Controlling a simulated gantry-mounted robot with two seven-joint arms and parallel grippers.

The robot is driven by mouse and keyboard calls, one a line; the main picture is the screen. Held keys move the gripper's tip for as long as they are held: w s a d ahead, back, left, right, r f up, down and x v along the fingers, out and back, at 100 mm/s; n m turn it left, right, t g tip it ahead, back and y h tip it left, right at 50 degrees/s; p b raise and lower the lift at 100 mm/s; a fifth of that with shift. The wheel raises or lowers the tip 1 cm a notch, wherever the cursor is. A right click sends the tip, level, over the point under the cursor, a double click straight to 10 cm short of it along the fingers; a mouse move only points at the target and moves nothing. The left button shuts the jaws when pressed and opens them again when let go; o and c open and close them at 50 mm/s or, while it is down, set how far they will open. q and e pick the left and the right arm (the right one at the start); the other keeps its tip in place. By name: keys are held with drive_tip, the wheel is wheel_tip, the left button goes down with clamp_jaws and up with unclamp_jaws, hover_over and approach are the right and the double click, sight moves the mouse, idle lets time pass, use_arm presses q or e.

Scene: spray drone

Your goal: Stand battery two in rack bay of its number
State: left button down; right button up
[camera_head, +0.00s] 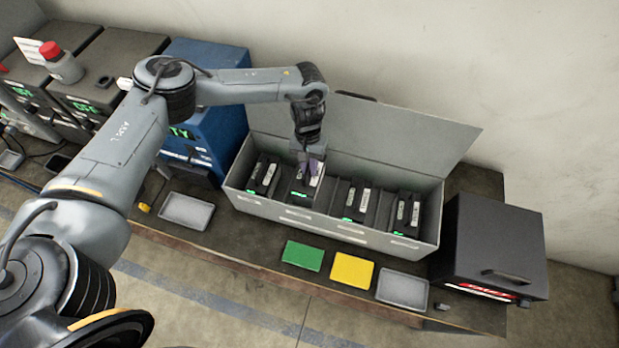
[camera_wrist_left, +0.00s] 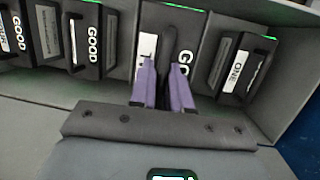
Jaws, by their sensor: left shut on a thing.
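My left gripper (camera_head: 312,166) reaches down into the long grey rack box (camera_head: 262,208), at the second bay from the left. Its purple fingertips (camera_wrist_left: 165,92) are shut on the handle of a black battery (camera_wrist_left: 150,45), which shows low in the head view (camera_head: 300,192). The battery stands about upright in that bay; I cannot tell whether it rests on the floor. Its white label and the letters "GO" are partly covered by the fingers, so its number is hidden. A battery marked ONE (camera_wrist_left: 236,72) stands in the neighbouring bay. My right gripper is not in view.
Batteries marked GOOD (camera_wrist_left: 88,42) fill the bays on the other side. The box's lid (camera_head: 400,135) stands open behind. Green (camera_head: 303,255) and yellow (camera_head: 351,270) mats and a grey tray (camera_head: 402,289) lie in front. A black case (camera_head: 495,240) stands right.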

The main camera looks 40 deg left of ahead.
use_arm(q)
drive_tip(key=shift+w+f, duration=0.1)
drive_tip(key=shift+f, duration=4.25)
drive_tip(key=shift+f, duration=0.1)
drive_tip(key=c, duration=1.1)
unclamp_jaws()
drive_tip(key=v, duration=1)
drive_tip(key=shift+a+r, duration=0.1)
drive_tip(key=shift+r, duration=0.1)
drive_tip(key=shift+b+v, duration=0.3)
drive_tip(key=shift+v, duration=0.5)
